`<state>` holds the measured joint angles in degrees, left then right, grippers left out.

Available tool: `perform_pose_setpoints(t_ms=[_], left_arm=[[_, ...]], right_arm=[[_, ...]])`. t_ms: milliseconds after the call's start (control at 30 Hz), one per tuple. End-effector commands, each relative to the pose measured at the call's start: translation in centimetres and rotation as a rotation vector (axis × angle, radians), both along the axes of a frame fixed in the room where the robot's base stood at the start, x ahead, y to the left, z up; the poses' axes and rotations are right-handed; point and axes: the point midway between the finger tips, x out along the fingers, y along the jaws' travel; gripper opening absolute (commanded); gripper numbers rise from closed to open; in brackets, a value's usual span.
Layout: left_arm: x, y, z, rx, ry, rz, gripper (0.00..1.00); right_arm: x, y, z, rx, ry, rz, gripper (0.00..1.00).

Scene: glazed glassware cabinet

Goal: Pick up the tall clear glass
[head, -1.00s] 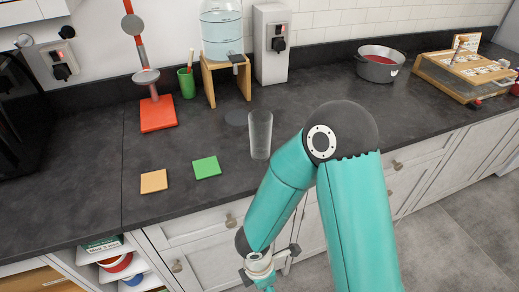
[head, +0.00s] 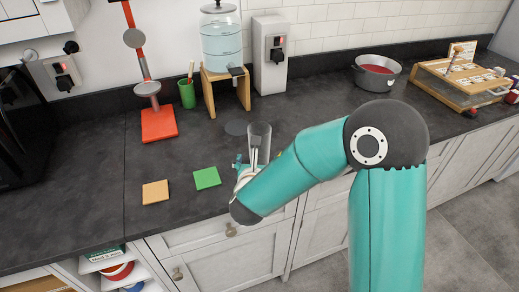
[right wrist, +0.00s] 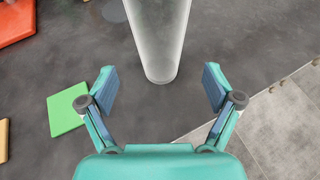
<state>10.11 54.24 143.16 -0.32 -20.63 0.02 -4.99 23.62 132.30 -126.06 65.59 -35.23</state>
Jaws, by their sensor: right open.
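The tall clear glass (head: 260,136) stands upright on the dark counter, below the water dispenser in the head view. In the right wrist view the glass (right wrist: 160,40) stands just beyond my right gripper's fingertips, centred between them. My right gripper (right wrist: 160,88) is open and empty, with its two fingers spread wider than the glass. In the head view my right gripper (head: 251,167) is at the near side of the glass, and my forearm partly hides it and the lower part of the glass. My left gripper is not in view.
A green coaster (head: 206,178) and an orange coaster (head: 155,193) lie left of the glass. Behind stand a water dispenser (head: 221,45) on a wooden stand, a green cup (head: 187,95) and a red-based stand (head: 159,125). A pot (head: 377,73) is at the back right.

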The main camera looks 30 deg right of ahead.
Motion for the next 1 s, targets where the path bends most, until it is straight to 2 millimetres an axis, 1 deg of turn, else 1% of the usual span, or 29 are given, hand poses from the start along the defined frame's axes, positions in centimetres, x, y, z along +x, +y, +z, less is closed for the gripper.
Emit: perform_pose_setpoints(t_ms=[33, 100, 333, 467, 567, 700, 967, 1000], left_arm=[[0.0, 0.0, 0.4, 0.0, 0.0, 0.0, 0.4], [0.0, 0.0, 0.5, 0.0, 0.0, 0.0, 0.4], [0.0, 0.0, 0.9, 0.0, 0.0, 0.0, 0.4], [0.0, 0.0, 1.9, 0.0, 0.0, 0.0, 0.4], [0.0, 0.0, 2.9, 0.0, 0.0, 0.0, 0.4], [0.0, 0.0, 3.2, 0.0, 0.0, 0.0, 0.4], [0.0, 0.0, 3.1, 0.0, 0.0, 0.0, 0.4], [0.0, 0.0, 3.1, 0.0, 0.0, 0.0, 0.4]], right_arm=[[0.7, -0.7, -0.3, 0.0, 0.003, -0.004, 0.9], [1.4, -1.2, -0.7, 0.001, 0.003, -0.002, 0.9], [2.4, -2.0, -1.2, 0.002, 0.001, -0.001, 0.9], [3.4, -2.8, -1.5, 0.002, 0.004, -0.003, 0.9], [4.5, -3.7, -2.0, 0.002, 0.005, -0.002, 0.9], [5.7, -4.6, -2.8, 0.002, 0.002, -0.001, 0.9], [6.0, -4.8, -3.1, 0.002, 0.001, 0.0, 0.9], [6.0, -4.8, -3.1, 0.002, 0.001, 0.0, 0.88]])
